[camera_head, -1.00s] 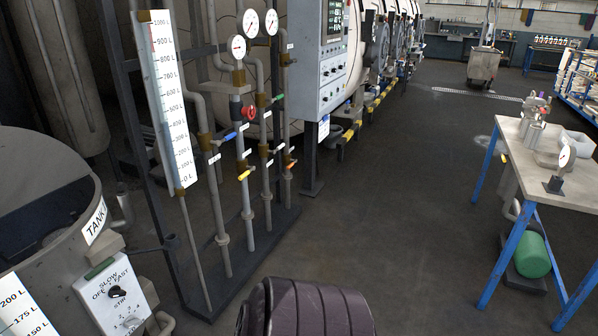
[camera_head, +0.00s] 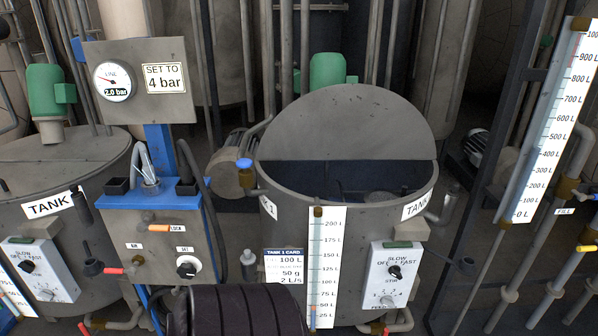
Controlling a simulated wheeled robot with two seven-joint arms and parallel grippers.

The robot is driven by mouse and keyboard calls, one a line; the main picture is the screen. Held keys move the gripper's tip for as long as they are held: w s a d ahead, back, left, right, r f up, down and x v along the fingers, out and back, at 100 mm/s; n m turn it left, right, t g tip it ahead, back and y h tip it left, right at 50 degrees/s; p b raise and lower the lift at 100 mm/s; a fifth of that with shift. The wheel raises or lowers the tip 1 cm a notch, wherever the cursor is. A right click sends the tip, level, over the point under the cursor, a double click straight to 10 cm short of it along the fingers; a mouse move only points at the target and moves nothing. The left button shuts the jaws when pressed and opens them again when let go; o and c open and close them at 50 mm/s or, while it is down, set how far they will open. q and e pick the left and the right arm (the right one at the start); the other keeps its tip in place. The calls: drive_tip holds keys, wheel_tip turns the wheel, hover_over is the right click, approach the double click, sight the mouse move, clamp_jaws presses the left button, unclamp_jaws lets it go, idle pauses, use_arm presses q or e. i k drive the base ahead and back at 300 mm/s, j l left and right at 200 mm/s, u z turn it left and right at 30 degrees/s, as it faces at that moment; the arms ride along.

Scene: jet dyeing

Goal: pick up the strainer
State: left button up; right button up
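I cannot make out a strainer in this view. An open tank (camera_head: 285,215) stands in the middle, with a dark interior and a half lid raised at its back. A small greyish shape (camera_head: 378,198) shows inside the tank, too unclear to name. Neither of my grippers is in view.
A control stand (camera_head: 140,225) with a "SET TO 4 bar" sign (camera_head: 165,78) and pressure gauge (camera_head: 114,81) stands left of the open tank. Another tank (camera_head: 25,200) is at far left. A tall litre scale (camera_head: 553,120) and pipes rise at right.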

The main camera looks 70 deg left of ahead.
sight(373, 196)
drive_tip(key=u, duration=1.75)
drive_tip(key=i, duration=0.25)
